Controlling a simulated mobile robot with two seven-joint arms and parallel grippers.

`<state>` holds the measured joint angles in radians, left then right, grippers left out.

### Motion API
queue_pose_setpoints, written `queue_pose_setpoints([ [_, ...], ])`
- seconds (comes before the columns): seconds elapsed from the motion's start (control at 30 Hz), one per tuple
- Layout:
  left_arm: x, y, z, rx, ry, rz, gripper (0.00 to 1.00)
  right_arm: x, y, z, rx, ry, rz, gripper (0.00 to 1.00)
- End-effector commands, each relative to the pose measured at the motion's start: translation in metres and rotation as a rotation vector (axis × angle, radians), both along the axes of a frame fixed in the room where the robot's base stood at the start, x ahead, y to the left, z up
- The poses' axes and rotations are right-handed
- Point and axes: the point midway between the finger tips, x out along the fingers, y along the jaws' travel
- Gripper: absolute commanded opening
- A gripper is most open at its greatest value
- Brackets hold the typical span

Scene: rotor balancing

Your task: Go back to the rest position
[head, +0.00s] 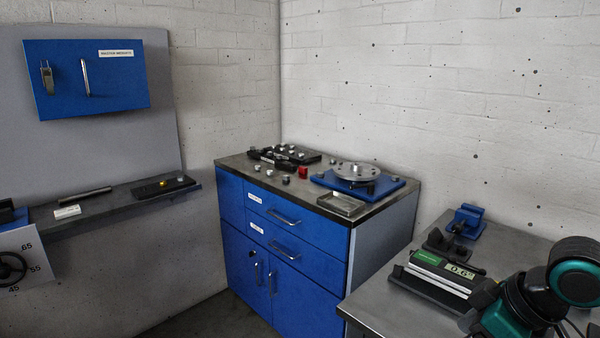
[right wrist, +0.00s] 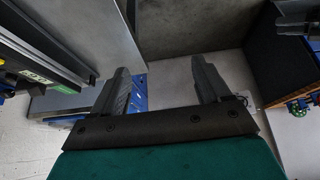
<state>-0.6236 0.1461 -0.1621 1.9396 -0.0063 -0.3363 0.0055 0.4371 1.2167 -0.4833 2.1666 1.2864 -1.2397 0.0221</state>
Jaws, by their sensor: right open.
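My right arm (head: 520,310) shows at the lower right of the head view, over the edge of the grey bench (head: 385,310). Its teal and black links are folded close to the camera. In the right wrist view my right gripper (right wrist: 161,68) is open, its two dark fingers wide apart with nothing between them. My left gripper is not in the head view.
A digital level reading 0.6 (head: 442,268) lies close to my right arm, with a blue vise (head: 467,221) behind it. A blue cabinet (head: 285,235) bears a rotor disc (head: 355,171) on a blue plate. A shelf (head: 110,202) runs along the left wall.

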Motion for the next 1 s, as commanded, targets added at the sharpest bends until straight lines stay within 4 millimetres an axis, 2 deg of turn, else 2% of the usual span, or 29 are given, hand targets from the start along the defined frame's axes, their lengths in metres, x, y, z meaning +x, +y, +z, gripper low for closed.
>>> queue_pose_setpoints([
  [0.03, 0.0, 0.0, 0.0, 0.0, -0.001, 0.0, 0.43, 0.005, 0.011, -0.014, 0.037, -0.023, -0.003, 0.76],
  [0.2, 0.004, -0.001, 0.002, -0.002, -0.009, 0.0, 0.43, 0.02, 0.045, -0.058, 0.148, -0.128, -0.042, 0.76],
  [0.37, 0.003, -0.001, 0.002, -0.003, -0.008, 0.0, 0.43, 0.019, 0.073, -0.11, 0.253, -0.239, -0.141, 0.76],
  [0.53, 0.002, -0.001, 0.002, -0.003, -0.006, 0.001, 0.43, -0.006, 0.088, -0.166, 0.3, -0.343, -0.291, 0.76],
  [0.7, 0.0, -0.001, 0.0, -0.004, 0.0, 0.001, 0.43, -0.051, 0.09, -0.212, 0.265, -0.406, -0.417, 0.76],
  [0.83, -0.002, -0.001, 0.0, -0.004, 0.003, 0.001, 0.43, -0.08, 0.09, -0.232, 0.223, -0.428, -0.467, 0.76],
  [1.0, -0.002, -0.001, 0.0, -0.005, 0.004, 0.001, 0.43, -0.095, 0.09, -0.24, 0.194, -0.442, -0.484, 0.76],
])
